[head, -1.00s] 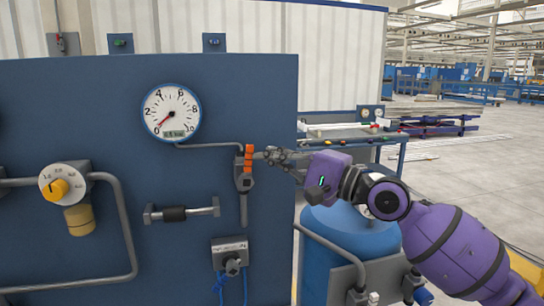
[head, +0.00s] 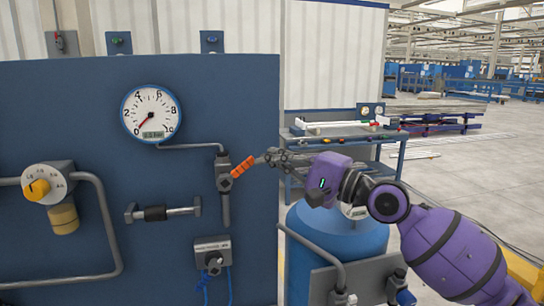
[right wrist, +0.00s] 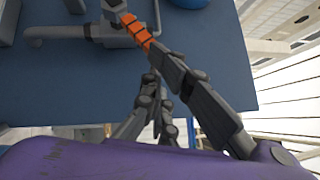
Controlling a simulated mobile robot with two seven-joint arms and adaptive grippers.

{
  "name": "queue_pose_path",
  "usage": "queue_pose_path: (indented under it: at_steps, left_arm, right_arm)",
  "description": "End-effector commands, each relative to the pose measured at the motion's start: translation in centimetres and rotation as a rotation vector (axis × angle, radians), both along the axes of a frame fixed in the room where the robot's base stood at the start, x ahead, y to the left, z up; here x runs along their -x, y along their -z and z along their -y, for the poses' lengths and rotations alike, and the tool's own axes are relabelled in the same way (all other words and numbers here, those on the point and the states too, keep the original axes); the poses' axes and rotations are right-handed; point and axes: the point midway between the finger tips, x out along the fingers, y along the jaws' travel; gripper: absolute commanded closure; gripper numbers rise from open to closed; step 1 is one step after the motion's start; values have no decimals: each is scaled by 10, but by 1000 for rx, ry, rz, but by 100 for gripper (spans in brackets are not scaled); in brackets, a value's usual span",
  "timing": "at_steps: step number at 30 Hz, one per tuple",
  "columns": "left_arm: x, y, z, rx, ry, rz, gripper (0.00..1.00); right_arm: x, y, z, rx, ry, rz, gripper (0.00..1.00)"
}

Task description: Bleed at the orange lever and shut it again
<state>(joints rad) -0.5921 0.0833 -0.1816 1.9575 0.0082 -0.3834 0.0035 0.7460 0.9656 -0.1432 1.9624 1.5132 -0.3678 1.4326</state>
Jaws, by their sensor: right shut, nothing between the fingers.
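The orange lever (head: 243,166) sits on a grey valve (head: 223,174) on the blue panel. It slants up to the right from the valve. My right gripper (head: 268,157) is shut and empty, its fingertips at the lever's outer end. In the right wrist view, a fingertip of the gripper (right wrist: 158,66) appears against the end of the lever (right wrist: 138,31); I cannot tell how firmly it touches. The round gauge (head: 151,112) above has its red needle near 0. My left gripper is not in view.
A yellow-knobbed regulator (head: 45,187) with grey pipe is on the panel's left. A grey box with blue cable (head: 212,252) is below the valve. A blue tank (head: 337,236) stands beneath my right arm. A workbench (head: 335,135) is behind.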

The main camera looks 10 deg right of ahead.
Motion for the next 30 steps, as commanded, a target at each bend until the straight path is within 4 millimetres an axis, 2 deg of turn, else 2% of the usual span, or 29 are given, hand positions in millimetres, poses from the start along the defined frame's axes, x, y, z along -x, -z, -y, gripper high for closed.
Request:
queue_pose_path:
  at_steps: [1, 3, 8, 12, 19, 30]
  left_arm:
    - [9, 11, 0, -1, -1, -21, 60]
    - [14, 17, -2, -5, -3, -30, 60]
    - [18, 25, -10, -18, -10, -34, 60]
    - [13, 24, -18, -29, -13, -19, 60]
    - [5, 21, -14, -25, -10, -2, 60]
    - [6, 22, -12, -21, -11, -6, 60]
  right_arm:
    - [8, 13, 13, 6, 6, -10, 100]
    - [19, 17, 26, 6, 7, -16, 100]
    - [42, 18, 49, 4, 5, -13, 100]
    - [54, 16, 61, 2, 5, -10, 100]
    - [62, 14, 68, 4, 3, -6, 100]
    - [61, 13, 68, 4, 3, -4, 100]
